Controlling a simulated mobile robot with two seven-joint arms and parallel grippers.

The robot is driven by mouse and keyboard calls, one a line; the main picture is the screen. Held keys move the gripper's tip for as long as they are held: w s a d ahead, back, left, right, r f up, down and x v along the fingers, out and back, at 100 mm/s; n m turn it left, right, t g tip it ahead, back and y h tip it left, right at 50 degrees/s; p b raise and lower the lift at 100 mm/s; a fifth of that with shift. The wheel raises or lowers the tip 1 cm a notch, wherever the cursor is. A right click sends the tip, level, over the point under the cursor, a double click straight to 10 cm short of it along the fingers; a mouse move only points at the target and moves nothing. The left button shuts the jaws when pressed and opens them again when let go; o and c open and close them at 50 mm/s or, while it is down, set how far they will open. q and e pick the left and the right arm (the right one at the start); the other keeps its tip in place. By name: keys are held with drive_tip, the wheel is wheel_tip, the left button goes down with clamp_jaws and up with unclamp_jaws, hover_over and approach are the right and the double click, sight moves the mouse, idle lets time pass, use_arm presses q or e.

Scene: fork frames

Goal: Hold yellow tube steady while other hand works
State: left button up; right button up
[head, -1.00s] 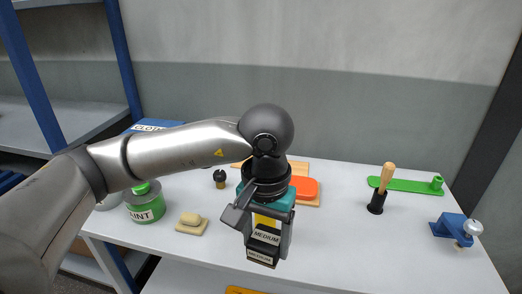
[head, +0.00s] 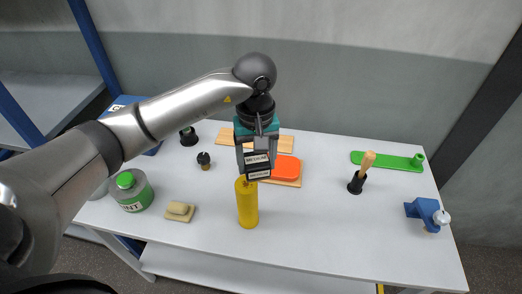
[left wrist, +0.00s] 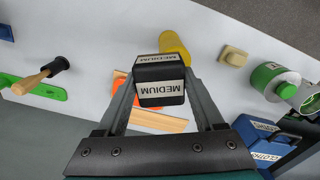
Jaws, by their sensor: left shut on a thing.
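The yellow tube (head: 247,206) stands upright near the table's front edge. It also shows in the left wrist view (left wrist: 172,43), partly hidden behind a black block. My left gripper (head: 257,160) is shut on this black block with white MEDIUM labels (left wrist: 160,84), not on the tube. In the head view the block is just above and behind the tube's top; I cannot tell whether they touch. No gripper is on the tube. My right gripper is not in view.
An orange piece (head: 285,168) on a wooden board lies behind the tube. A green-lidded tin (head: 133,192), a beige block (head: 180,211) and a dark knob (head: 204,160) are left. A wooden-handled tool (head: 361,175), green bar (head: 385,161) and blue clamp (head: 425,213) are right.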

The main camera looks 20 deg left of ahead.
use_arm(q)
drive_tip(key=shift+s+a, duration=0.15)
drive_tip(key=shift+a, duration=0.2)
drive_tip(key=s+a, duration=0.1)
drive_tip(key=a, duration=0.4)
drive_tip(key=shift+w+d, duration=0.2)
drive_tip(key=shift+d, duration=0.8)
drive_tip(key=shift+w+d, duration=0.25)
drive_tip(key=shift+d, duration=0.75)
drive_tip(key=shift+w+d, duration=0.2)
drive_tip(key=shift+d, duration=0.8)
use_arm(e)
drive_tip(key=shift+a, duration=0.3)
use_arm(q)
drive_tip(key=a+r+b, duration=0.1)
drive_tip(key=a+r, duration=0.1)
drive_tip(key=a, duration=0.5)
drive_tip(key=a+r, duration=0.3)
drive_tip(key=a, duration=0.5)
drive_tip(key=shift+b, duration=0.4)
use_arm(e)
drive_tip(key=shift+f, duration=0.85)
